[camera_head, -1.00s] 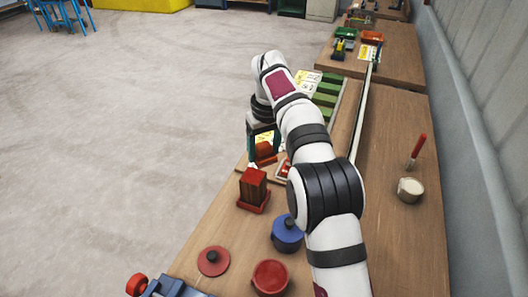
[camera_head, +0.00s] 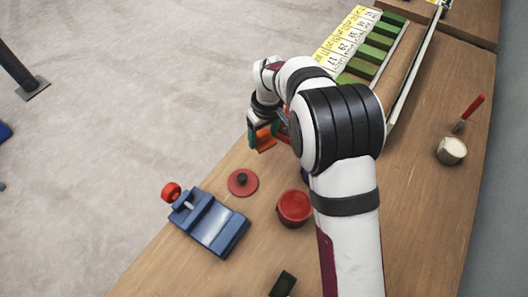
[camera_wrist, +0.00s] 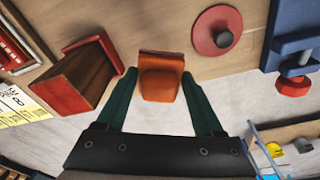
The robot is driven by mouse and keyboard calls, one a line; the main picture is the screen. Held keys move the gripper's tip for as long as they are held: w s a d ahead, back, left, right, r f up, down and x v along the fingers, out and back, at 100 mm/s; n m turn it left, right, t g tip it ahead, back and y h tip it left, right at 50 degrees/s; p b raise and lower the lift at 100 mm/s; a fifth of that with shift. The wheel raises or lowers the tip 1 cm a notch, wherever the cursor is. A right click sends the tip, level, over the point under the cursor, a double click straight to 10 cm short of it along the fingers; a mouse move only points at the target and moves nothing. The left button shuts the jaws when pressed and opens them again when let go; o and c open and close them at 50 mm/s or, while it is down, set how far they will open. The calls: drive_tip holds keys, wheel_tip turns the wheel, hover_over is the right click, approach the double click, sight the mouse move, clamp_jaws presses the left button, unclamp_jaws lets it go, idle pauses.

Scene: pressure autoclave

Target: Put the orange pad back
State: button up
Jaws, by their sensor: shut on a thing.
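My gripper (camera_head: 262,137) is shut on the orange pad (camera_head: 265,142), over the left edge of the wooden bench. In the wrist view, the green fingers of my gripper (camera_wrist: 159,76) close on both sides of the orange pad (camera_wrist: 161,85). The pad is a rounded block with a flat orange-brown plate at its far end. In the head view, my gripper and arm partly cover it. I cannot tell whether it touches the bench.
A wooden block with red ends (camera_wrist: 78,78) stands left of the pad in the wrist view. A red lid (camera_head: 242,183), a red pot (camera_head: 294,207) and a blue fixture with a red knob (camera_head: 212,222) are on the nearer bench. A white cup (camera_head: 451,151) stands right.

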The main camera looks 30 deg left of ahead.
sight(263, 157)
wheel_tip(263, 157, down, 8)
drive_tip(key=shift+r, duration=0.25)
drive_tip(key=o, duration=1.2)
drive_tip(key=shift+f, duration=0.1)
